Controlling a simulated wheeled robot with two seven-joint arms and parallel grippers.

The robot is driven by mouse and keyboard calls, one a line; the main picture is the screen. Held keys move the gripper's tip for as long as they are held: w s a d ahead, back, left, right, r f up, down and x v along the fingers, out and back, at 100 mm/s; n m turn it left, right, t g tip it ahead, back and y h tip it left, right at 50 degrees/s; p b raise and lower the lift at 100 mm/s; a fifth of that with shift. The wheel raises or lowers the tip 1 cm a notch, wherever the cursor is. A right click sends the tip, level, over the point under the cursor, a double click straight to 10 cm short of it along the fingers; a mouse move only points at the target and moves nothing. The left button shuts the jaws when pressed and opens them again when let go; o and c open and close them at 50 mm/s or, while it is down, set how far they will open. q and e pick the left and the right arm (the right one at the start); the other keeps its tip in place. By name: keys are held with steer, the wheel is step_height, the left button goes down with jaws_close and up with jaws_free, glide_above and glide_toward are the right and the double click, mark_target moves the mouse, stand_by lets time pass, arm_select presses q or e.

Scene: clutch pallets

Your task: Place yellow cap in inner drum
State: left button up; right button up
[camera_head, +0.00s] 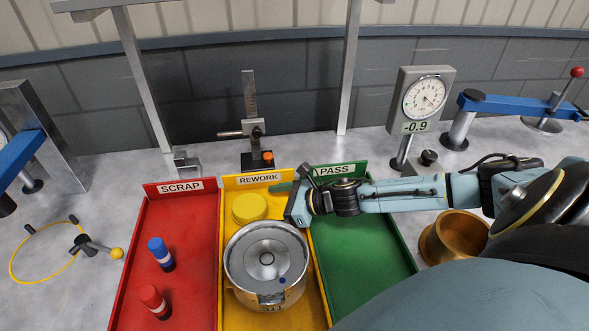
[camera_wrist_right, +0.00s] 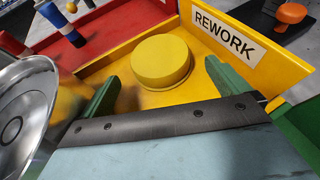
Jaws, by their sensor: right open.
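The yellow cap (camera_head: 250,208) is a round, flat-topped disc lying in the yellow REWORK tray, near its back wall. It also shows in the right wrist view (camera_wrist_right: 160,58). A silvery metal drum (camera_head: 266,262) with a round ringed top stands in the same tray, in front of the cap; its rim shows at the left of the wrist view (camera_wrist_right: 22,115). My right gripper (camera_head: 285,192) is open and empty, to the right of the cap. In the wrist view its two green fingers stand apart on either side of the cap, without visible contact. My left gripper is out of view.
The red SCRAP tray (camera_head: 190,225) holds a blue-topped and a red-topped peg. The green PASS tray (camera_head: 360,255) lies under my right arm. A brass bowl (camera_head: 452,238) and a dial gauge (camera_head: 425,98) stand to the right. A metal stand (camera_head: 252,130) rises behind the trays.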

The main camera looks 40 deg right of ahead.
steer(key=v, duration=0.4)
steer(key=shift+s+d+r, duration=0.1)
steer(key=shift+s+d, duration=0.1)
steer(key=shift+s, duration=0.1)
steer(key=shift+v, duration=1.1)
steer(key=shift+s+d+r+p, duration=0.1)
steer(key=shift+s+r+p, duration=0.05)
steer(key=shift+r+p, duration=0.4)
steer(key=w+a+r+n+g+y, duration=0.2)
steer(key=a+r+g+y, duration=0.3)
steer(key=a, duration=0.5)
step_height(320, 180, up, 3)
steer(key=m+g+h+b, duration=0.6)
steer(key=h, duration=0.7)
glide_above(248, 205)
step_height(248, 205, down, 13)
steer(key=shift+r, duration=0.2)
steer(key=shift+c, duration=0.4)
